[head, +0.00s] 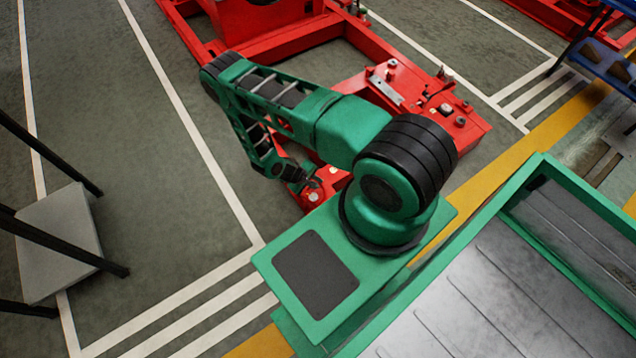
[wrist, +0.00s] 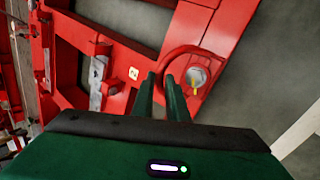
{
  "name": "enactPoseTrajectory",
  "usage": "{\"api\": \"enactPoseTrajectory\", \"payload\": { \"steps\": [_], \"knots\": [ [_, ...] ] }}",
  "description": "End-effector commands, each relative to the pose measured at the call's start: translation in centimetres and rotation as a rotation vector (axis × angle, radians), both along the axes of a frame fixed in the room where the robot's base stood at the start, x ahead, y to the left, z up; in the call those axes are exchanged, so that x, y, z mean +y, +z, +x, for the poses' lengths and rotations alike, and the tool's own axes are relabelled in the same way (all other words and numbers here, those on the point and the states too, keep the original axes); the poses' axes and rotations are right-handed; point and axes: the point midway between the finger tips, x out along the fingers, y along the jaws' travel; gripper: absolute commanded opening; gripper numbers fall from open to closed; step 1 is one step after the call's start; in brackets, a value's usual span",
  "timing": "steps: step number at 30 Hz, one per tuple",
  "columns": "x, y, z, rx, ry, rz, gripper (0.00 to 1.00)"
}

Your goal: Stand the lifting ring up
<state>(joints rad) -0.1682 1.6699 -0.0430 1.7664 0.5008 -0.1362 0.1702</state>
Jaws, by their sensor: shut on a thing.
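The lifting ring (wrist: 188,49) is a red curved loop in the wrist view, on the red frame (wrist: 128,58) beside a large grey bolt head (wrist: 197,77). My gripper (wrist: 160,80) has its two green fingers close together at the left side of the loop, shut on it. The fingers hide the part of the ring between them. I cannot tell exactly how far the ring is tilted. In the head view my gripper (head: 314,183) is low at the near corner of the red frame, and the ring is too small to make out there.
The red frame (head: 440,122) carries bolts and a metal plate (head: 386,90). A green-edged bench (head: 500,290) is at the lower right. A grey box (head: 62,240) stands between dark posts at the left.

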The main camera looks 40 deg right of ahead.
Motion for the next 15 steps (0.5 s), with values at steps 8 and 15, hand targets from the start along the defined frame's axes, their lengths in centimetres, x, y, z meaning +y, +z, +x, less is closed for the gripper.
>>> {"api": "enactPoseTrajectory", "payload": {
  "steps": [8,15],
  "knots": [
    [4.2,-1.2,0.2,0.008,0.005,-0.108,0.00],
    [5.0,-1.3,0.0,0.022,-0.004,-0.218,0.00]
  ]
}}
